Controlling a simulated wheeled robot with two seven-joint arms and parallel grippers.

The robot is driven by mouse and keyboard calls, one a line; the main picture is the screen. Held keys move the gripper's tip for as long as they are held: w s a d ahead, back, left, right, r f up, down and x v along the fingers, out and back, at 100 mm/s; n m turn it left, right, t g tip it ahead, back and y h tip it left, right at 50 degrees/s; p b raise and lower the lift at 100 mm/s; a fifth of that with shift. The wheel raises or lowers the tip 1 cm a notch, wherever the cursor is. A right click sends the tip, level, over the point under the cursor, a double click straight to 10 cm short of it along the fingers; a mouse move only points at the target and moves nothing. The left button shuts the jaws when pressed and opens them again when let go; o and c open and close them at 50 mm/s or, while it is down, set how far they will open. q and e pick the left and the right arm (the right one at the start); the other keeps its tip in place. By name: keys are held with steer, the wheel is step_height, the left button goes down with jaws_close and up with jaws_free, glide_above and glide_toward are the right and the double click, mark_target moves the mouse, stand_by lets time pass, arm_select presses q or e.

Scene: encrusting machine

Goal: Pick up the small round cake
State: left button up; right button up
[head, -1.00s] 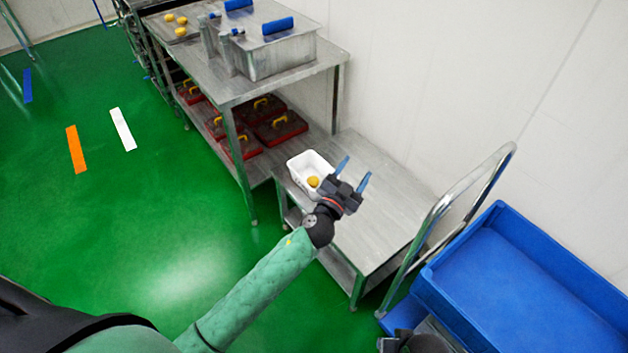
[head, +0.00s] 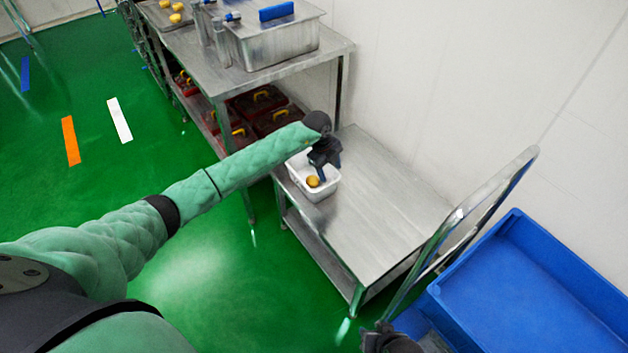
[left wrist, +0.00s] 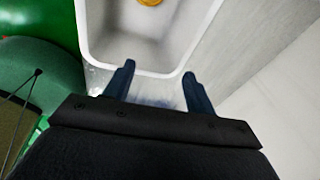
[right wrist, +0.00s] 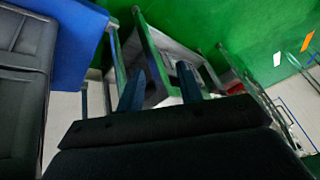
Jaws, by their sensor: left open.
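A small round yellow-orange cake (head: 313,181) lies in a white bin (head: 327,192) on the low steel table. In the left wrist view the cake (left wrist: 150,2) is cut off by the top edge, inside the white bin (left wrist: 165,72). My left gripper (head: 322,172) points down over the bin, close beside the cake. Its two blue fingers (left wrist: 158,80) are spread with nothing between them, near the bin's rim. My right gripper (right wrist: 160,88) is away from the bin; its fingers are apart and empty.
The low steel table (head: 385,200) is bare to the right of the bin. A taller steel table (head: 270,80) with a lidded metal container (head: 270,42) stands behind. A blue cart (head: 535,285) with a metal handle is at the right.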

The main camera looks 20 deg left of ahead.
mark_target(312, 179)
arm_select(q)
steer(key=a+y, duration=0.1)
steer(key=a, duration=0.1)
steer(key=w+a+f+b, duration=0.1)
steer(key=a, duration=0.1)
steer(key=w+a+n+y+b, duration=0.1)
steer(key=a, duration=0.1)
steer(key=shift+w+a+f+y, duration=0.1)
steer(key=shift+f+y, duration=0.2)
steer(key=shift+a+f, duration=0.1)
steer(key=shift+f, duration=1.75)
step_height(312, 179, down, 4)
steer(key=shift+a+p, duration=0.15)
steer(key=shift+p, duration=0.3)
steer(key=c, duration=0.7)
arm_select(e)
steer(key=shift+w+a+f+t+y, duration=0.15)
steer(key=shift+w+a+f, duration=0.05)
steer(key=shift+a+f, duration=0.35)
steer(key=shift+w+a+f+t+y, duration=0.15)
steer(key=shift+a+f, duration=0.3)
steer(key=shift+f, duration=0.2)
